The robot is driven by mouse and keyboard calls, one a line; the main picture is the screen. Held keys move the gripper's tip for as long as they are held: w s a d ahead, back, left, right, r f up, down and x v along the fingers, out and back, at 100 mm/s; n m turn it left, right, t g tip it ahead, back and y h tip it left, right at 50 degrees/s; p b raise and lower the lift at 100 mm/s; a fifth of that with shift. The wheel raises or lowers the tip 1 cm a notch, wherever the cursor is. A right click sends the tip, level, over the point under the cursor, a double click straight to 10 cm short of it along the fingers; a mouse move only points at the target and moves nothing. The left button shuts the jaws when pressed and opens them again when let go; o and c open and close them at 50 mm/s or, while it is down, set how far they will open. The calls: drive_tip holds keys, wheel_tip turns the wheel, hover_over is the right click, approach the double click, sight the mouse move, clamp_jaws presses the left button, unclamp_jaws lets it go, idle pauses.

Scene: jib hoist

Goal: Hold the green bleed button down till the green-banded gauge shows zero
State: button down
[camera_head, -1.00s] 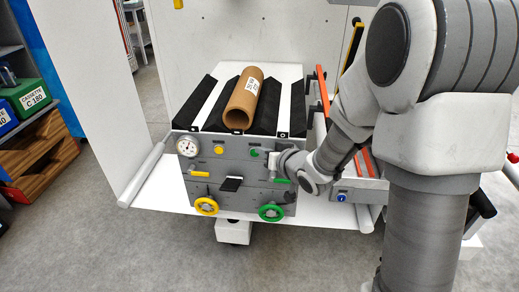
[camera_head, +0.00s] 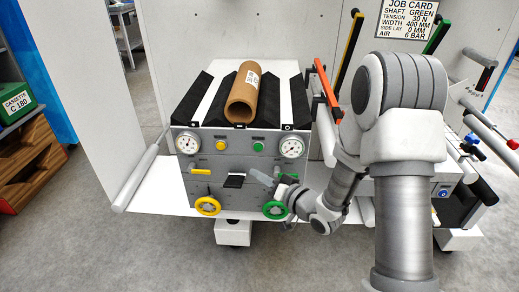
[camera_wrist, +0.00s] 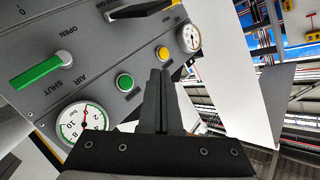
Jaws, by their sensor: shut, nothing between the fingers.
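The green bleed button (camera_head: 258,146) is on the upper right of the grey panel, and it also shows in the wrist view (camera_wrist: 124,82). The gauge beside it (camera_head: 291,148) is fully in sight, and its dial shows large in the wrist view (camera_wrist: 82,122) with a greenish edge. Its needle is visible, but I cannot read an exact value. My gripper (camera_head: 254,174) is below the button in the head view. In the wrist view its shut, empty fingers (camera_wrist: 160,75) are beside the green button and do not cover it.
A second gauge (camera_head: 187,143) and a yellow button (camera_head: 221,145) are on the panel's left. A yellow lever (camera_head: 201,171), yellow handwheel (camera_head: 208,207) and green handwheel (camera_head: 275,210) stick out. A green lever (camera_wrist: 37,72) is in the wrist view. A brown tube (camera_head: 243,95) lies on top.

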approach(254, 148)
drive_tip(key=shift+s+a+p+x, duration=0.1)
drive_tip(key=shift+s+a+x, duration=0.05)
drive_tip(key=shift+x, duration=0.7)
drive_tip(key=shift+s+a+p+x, duration=0.1)
drive_tip(key=shift+a+x, duration=0.05)
drive_tip(key=shift+x, duration=0.75)
drive_tip(key=shift+s+a+p+x, duration=0.1)
drive_tip(key=shift+s+a+x, duration=0.05)
drive_tip(key=shift+x, duration=0.7)
drive_tip(key=shift+w, duration=0.1)
drive_tip(key=shift+w, duration=0.3)
drive_tip(key=shift+w, duration=0.5)
idle(1.7)
drive_tip(key=shift+s+d, duration=0.1)
drive_tip(key=shift+s, duration=0.05)
idle(0.4)
drive_tip(key=shift+s, duration=0.75)
drive_tip(key=shift+s, duration=2.55)
